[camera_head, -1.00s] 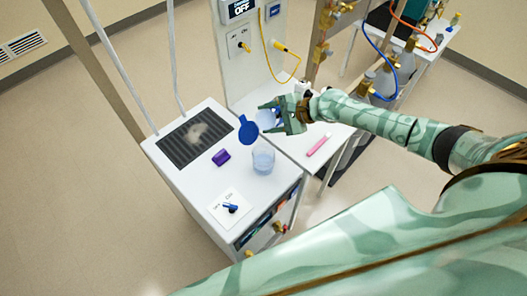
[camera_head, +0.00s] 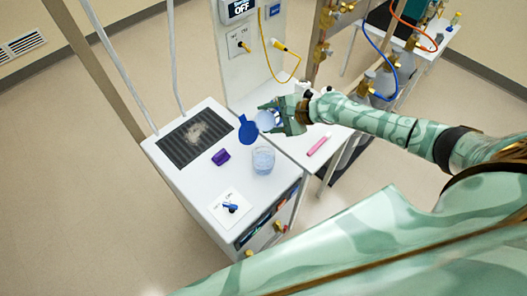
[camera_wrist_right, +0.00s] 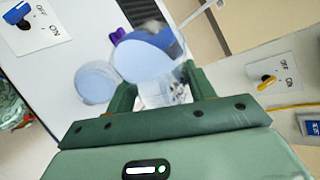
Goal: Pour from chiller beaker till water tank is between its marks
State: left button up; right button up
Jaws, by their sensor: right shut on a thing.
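My right gripper (camera_head: 283,116) is shut on a pale blue, see-through beaker (camera_head: 266,121) beyond the clear vessel. In the right wrist view the beaker (camera_wrist_right: 143,62) shows as a pale disc between the fingers (camera_wrist_right: 158,92); its exact tilt is unclear. A clear round vessel (camera_head: 263,161), apparently the water tank, stands on the white chiller (camera_head: 193,185). The right wrist view shows it as a pale disc (camera_wrist_right: 95,84) beside the beaker. Its marks are too small to read. My left gripper is not in view.
A purple block (camera_head: 221,157), a dark grille (camera_head: 195,139) and a blue switch (camera_head: 230,208) are on the chiller top. A pink pen-like item (camera_head: 318,146) lies on the white table to the right. A yellow cable (camera_head: 267,52) hangs behind.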

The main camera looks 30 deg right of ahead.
jog(key=shift+f+n+t+h, duration=0.85)
jog(key=shift+n+t, duration=0.25)
jog(key=shift+n, duration=0.2)
dwell(5.7)
jog(key=shift+w+d+r+m+g+y, duration=0.2)
jog(key=shift+r+m+g+y, duration=0.35)
jog(key=shift+m, duration=0.25)
jog(key=shift+s+a+r+m+g+y, duration=0.1)
jog(key=shift+r+m+g+y, duration=0.25)
jog(key=shift+m+g, duration=0.4)
jog(key=shift+f, duration=0.15)
